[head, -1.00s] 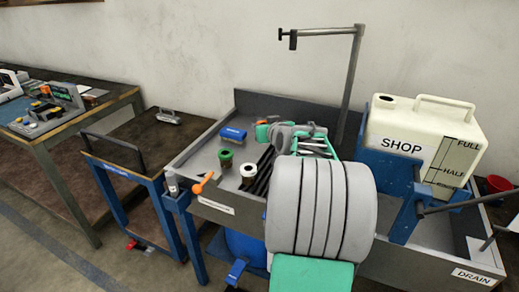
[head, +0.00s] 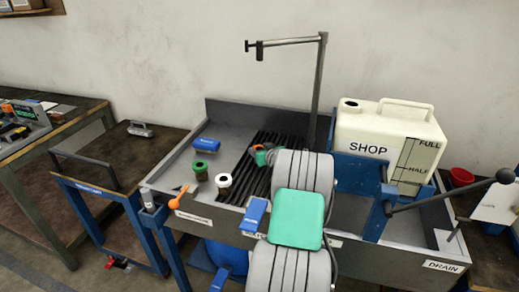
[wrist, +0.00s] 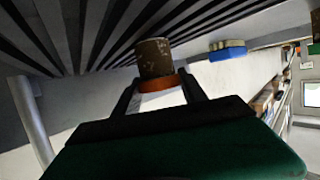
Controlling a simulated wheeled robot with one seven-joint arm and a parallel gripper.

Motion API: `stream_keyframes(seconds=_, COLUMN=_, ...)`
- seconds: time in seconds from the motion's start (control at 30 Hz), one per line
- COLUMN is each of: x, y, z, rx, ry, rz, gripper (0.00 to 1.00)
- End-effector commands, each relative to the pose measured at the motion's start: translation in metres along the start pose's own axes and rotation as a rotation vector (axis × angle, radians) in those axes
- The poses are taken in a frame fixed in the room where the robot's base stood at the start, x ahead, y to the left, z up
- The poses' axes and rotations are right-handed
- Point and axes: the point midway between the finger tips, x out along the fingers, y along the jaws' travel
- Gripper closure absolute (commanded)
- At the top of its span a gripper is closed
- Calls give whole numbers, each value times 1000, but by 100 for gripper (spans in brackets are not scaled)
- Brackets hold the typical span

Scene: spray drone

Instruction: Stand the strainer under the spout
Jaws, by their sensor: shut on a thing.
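My gripper (wrist: 160,92) is shut on a brown, speckled strainer (wrist: 154,58) with an orange rim (wrist: 160,84), held between its two fingers in the wrist view. In the head view, an orange bit of it shows by my gripper (head: 262,154), over the black slatted grate (head: 262,182); my arm hides much of that area. The strainer's height above the grate cannot be told. The spout (head: 260,52) hangs from the end of a thin overhead pipe (head: 318,90), behind and above my gripper in the picture.
A green-rimmed cup (head: 200,168) and a white-rimmed cup (head: 224,182) stand left of the grate. A blue block (head: 207,145) lies behind them. The SHOP jug (head: 385,145) stands right of the pipe. The basin's raised back wall (head: 235,113) borders the grate.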

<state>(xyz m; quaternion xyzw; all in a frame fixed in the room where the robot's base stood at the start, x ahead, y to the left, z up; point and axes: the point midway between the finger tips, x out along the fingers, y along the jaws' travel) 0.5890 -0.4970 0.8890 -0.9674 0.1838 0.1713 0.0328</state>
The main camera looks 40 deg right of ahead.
Motion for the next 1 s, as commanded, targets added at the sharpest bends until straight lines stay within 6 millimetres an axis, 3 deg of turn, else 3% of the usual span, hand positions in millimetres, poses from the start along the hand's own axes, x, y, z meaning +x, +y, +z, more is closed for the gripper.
stream_keyframes(seconds=0.23, x=1, y=0, z=3, rx=-1, ry=0, rz=0, gripper=90)
stream_keyframes(seconds=0.27, x=1, y=0, z=3, rx=0, ry=0, rz=0, gripper=50)
stream_keyframes(seconds=0.5, x=1, y=0, z=2, rx=0, ry=0, rz=0, gripper=30)
stream_keyframes(seconds=0.83, x=-1, y=0, z=-4, rx=0, ry=0, rz=0, gripper=29)
stream_keyframes(seconds=1.0, x=-32, y=1, z=-1, rx=1, ry=1, rz=3, gripper=29)
